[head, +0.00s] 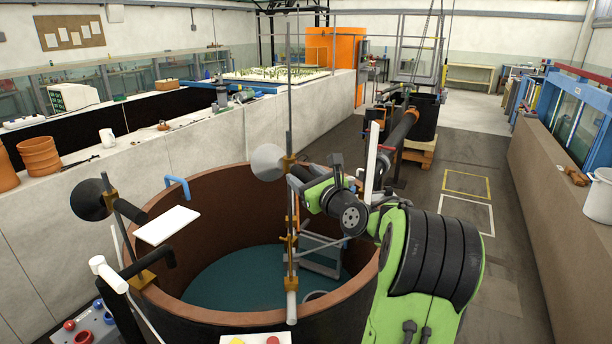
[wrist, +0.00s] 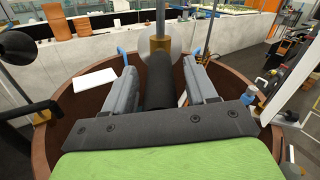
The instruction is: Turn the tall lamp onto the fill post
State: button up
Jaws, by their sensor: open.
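The tall lamp has a pale grey cone shade (head: 268,161) on a tall thin pole (head: 289,100) at the tank. Its shade faces left in the head view. In the wrist view its black barrel (wrist: 160,82) lies between the fingers of my gripper (wrist: 160,74), with the brass clamp (wrist: 160,46) beyond. My gripper (head: 303,182) is open around the barrel, one finger on each side, with a gap visible at least on the right. A white upright post (head: 373,160) stands right of my wrist; I cannot tell whether it is the fill post.
The round brown-walled tank (head: 215,195) lies below my arm. A second, lower lamp with a dark shade (head: 91,199) stands at its left, beside a white panel (head: 167,226). A control box (head: 90,328) is at front left. Floor is clear at right.

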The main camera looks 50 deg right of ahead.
grip_shut()
dwell(0.3)
